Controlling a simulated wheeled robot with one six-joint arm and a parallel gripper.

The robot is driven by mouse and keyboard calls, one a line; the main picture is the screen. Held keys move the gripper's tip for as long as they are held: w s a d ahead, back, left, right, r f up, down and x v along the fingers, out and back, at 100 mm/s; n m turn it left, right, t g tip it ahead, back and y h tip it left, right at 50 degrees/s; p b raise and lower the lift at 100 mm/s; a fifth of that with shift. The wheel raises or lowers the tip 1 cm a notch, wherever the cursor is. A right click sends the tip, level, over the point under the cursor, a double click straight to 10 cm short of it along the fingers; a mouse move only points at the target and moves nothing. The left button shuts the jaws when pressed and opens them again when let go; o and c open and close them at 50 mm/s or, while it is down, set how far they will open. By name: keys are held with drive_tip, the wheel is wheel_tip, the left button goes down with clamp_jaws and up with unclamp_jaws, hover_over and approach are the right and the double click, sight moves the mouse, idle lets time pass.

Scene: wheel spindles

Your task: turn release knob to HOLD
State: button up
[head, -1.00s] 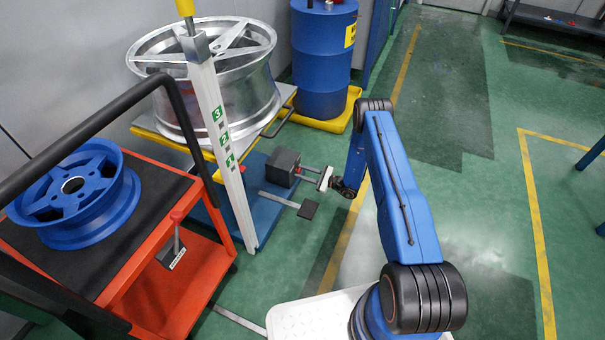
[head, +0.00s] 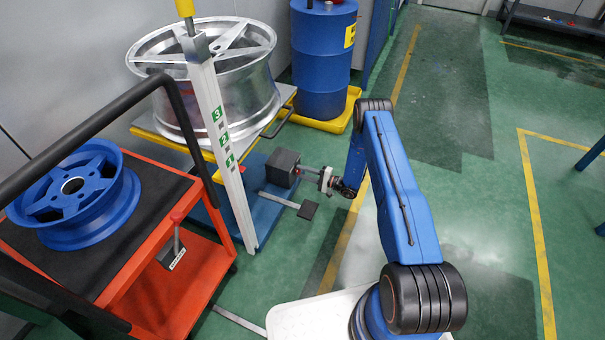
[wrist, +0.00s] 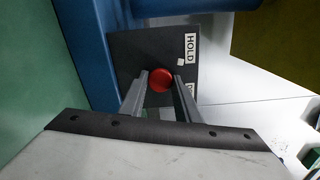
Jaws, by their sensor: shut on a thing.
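The red round release knob (wrist: 161,79) sits on a dark grey plate (wrist: 140,55) in the wrist view. A white HOLD label (wrist: 190,48) is at the plate's upper right. A small white mark (wrist: 180,62) lies between knob and label, close to the label. A second label (wrist: 191,90) below is mostly hidden by a finger. My gripper (wrist: 161,84) is shut on the knob, one finger on each side. In the head view my gripper (head: 304,171) reaches the side of the dark box (head: 283,168) low on the lift table.
A dark foot pedal (head: 308,210) sticks out below the box. A silver wheel (head: 215,85) lies on the lift table beside a white post (head: 228,150). A red cart (head: 130,275) with a blue wheel (head: 75,195) stands left. The green floor to the right is clear.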

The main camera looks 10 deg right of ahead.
drive_tip(key=shift+s+n, duration=0.15)
drive_tip(key=shift+n, duration=1.15)
drive_tip(key=o, duration=1)
drive_tip(key=shift+d, duration=0.1)
drive_tip(key=v, duration=1.7)
drive_tip(key=shift+s+d, duration=0.1)
drive_tip(key=shift+r, duration=0.1)
